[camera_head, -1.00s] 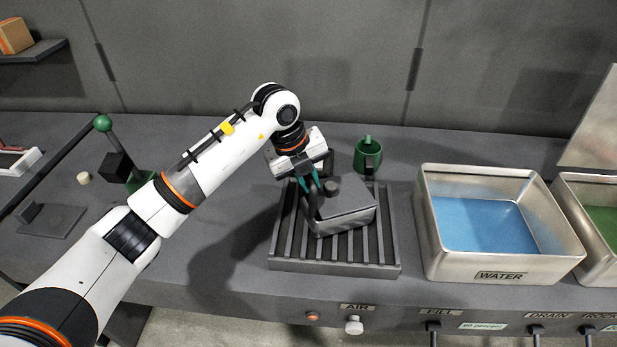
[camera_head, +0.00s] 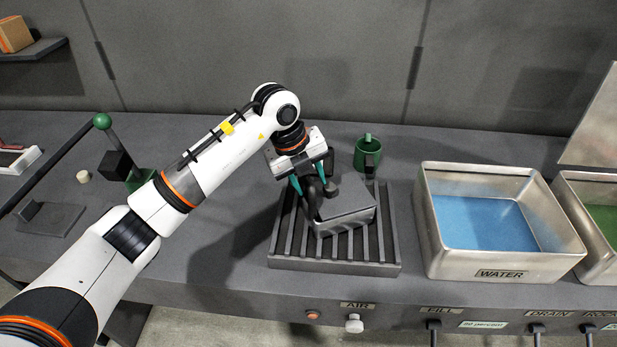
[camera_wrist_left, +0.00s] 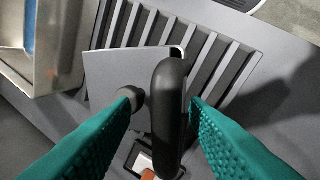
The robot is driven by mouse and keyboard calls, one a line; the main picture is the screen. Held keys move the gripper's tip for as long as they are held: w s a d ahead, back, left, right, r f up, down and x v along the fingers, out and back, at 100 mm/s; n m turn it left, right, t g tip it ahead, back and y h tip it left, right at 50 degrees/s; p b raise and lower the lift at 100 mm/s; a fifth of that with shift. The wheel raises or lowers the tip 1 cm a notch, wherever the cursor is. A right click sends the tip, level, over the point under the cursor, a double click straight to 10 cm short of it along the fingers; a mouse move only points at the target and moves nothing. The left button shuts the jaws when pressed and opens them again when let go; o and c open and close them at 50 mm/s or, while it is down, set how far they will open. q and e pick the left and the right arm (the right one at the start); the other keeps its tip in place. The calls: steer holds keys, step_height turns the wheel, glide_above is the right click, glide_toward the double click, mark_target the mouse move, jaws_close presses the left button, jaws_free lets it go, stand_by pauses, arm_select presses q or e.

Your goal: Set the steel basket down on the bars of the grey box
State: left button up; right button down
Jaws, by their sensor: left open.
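The steel basket (camera_head: 345,212), a grey box shape with a flat top and a dark upright handle (camera_head: 312,196), rests on the bars of the grey box (camera_head: 285,265). In the left wrist view the basket's top (camera_wrist_left: 110,70) lies over the slats, and the black handle (camera_wrist_left: 170,105) stands between my fingers. My left gripper (camera_head: 312,183) is open, with its teal fingers on either side of the handle. The left wrist view shows the gripper (camera_wrist_left: 160,108) with gaps beside the handle. My right gripper is not in view.
A steel tank marked WATER (camera_head: 500,262) stands close on the right, with another tank beyond it. A green can (camera_head: 367,155) stands behind the grey box. A green-knobbed lever (camera_head: 103,123) is at left. Knobs line the front edge.

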arm_select(q)
steer(key=shift+a+r, duration=0.1)
steer(key=shift+r, duration=0.2)
steer(key=b+v, duration=0.4)
steer(key=v, duration=0.7)
steer(key=shift+r, duration=0.2)
steer(key=shift+s, duration=0.1)
stand_by(0.3)
